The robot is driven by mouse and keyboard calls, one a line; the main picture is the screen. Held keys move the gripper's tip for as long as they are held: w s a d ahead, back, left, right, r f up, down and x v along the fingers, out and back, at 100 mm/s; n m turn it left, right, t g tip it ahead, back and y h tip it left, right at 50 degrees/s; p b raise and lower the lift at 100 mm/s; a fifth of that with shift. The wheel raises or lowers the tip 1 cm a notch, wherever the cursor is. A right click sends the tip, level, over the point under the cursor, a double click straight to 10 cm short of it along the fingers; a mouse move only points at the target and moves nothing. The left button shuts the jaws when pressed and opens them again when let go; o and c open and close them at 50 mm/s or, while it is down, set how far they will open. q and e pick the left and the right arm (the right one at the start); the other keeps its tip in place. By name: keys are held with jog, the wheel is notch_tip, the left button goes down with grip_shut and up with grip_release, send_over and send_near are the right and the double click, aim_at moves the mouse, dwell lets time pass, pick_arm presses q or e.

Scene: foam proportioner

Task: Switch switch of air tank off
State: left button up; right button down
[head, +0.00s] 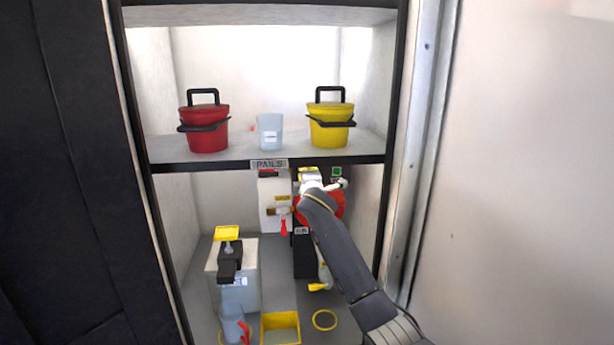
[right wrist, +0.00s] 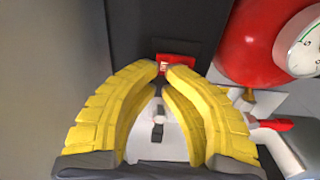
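The red air tank (head: 335,205) is on the lower level of the cabinet, partly hidden by my right arm. It also shows in the right wrist view (right wrist: 246,45), with a white gauge (right wrist: 305,45) on it. A small red switch (right wrist: 177,62) sits on a dark panel beside the tank. My right gripper (right wrist: 164,70) has yellow fingers with their tips nearly together, just in front of the red switch. The switch shows beyond the tips; whether they touch it I cannot tell. In the head view, my right gripper (head: 308,175) is just under the shelf. My left gripper is out of view.
A shelf (head: 220,160) labelled PAILS holds a red pail (head: 207,130), a clear container (head: 269,132) and a yellow pail (head: 330,128). Below stand a white tank (head: 238,285), a clear jug (head: 232,322) and a yellow tray (head: 280,315). Cabinet walls bound both sides.

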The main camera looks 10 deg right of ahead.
jog(key=shift+w+d+r, duration=0.25)
jog(key=shift+w, duration=0.15)
jog(key=shift+s, duration=0.1)
dwell(0.3)
jog(key=s+a+f, duration=0.1)
jog(key=s+f, duration=0.1)
jog(key=s, duration=1.1)
jog(key=shift+s, duration=0.4)
jog(key=shift+a+f, duration=0.1)
